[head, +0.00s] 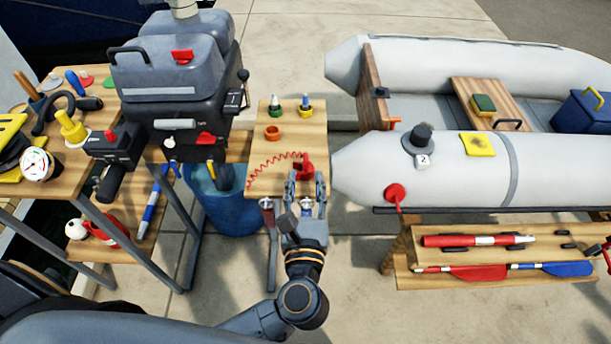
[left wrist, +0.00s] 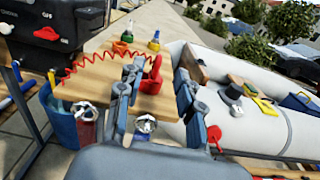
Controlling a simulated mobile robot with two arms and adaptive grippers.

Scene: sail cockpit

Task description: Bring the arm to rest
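My left gripper (head: 306,182) is at the front edge of a small wooden table (head: 262,180). Its fingers are apart, with nothing held between them; they also show apart in the left wrist view (left wrist: 161,75). A red clip (head: 304,166) with a coiled red cord (head: 272,165) lies on the table just beyond the fingertips. In the left wrist view the red clip (left wrist: 152,77) shows between the fingers, beyond them. I cannot tell whether a finger touches it. My right gripper is in neither view.
An outboard motor (head: 180,90) stands left of the small table, above a blue bucket (head: 222,205). A grey inflatable boat (head: 460,170) lies to the right. Small orange, green and yellow cups stand at the table's back. Open paving lies right of my left forearm.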

